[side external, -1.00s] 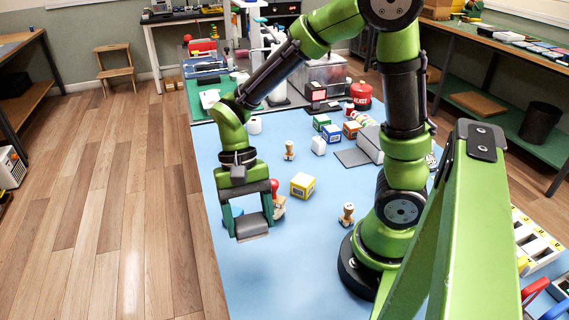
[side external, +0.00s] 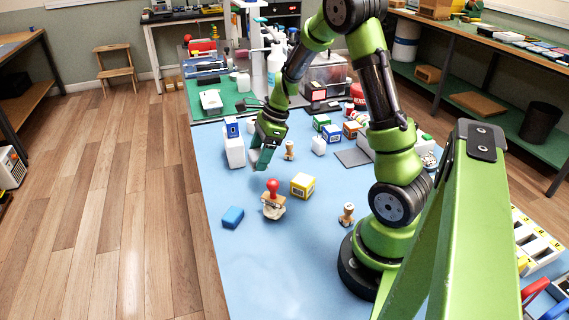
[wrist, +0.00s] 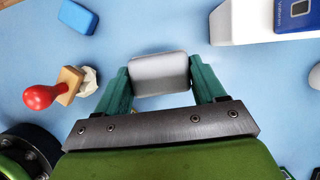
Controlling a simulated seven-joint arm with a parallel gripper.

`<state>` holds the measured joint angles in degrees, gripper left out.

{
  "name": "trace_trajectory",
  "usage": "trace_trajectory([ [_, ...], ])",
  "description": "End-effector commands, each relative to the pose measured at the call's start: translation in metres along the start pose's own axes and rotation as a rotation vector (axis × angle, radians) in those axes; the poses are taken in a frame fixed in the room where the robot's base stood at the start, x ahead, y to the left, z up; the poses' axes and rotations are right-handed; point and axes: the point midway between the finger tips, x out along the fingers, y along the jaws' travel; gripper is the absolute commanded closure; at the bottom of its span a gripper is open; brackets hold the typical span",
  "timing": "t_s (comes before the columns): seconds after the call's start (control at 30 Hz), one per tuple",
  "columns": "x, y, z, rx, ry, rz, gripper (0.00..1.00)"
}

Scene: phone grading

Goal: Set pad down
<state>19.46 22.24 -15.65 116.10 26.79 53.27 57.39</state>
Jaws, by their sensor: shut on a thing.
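A grey pad with rounded corners (wrist: 160,74) sits between the two green fingers of my gripper (wrist: 160,80) in the wrist view, gripped at both sides. In the side view my gripper (side external: 262,160) is low over the blue table, just right of a white block. The pad is mostly hidden there behind the fingers. I cannot tell whether the pad touches the table.
A red-knobbed stamp (side external: 272,200), a blue block (side external: 233,217) and a yellow box (side external: 302,186) stand nearer the camera. The white block (side external: 234,152) is close on the left, a wooden stamp (side external: 289,150) on the right.

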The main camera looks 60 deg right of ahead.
Motion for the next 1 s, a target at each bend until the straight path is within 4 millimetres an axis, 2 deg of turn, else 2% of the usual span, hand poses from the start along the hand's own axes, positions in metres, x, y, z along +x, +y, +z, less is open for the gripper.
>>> trace_trajectory([
  [0.03, 0.009, 0.001, -0.005, 0.003, 0.001, 0.004, 0.60],
  [0.43, 0.053, 0.001, -0.022, -0.002, 0.001, 0.003, 0.60],
  [0.87, 0.060, 0.001, -0.025, -0.005, 0.000, 0.002, 0.60],
  [0.9, 0.059, 0.000, -0.024, -0.005, 0.000, 0.001, 0.26],
  [1.0, 0.059, 0.000, -0.024, -0.005, 0.000, 0.001, 0.11],
])
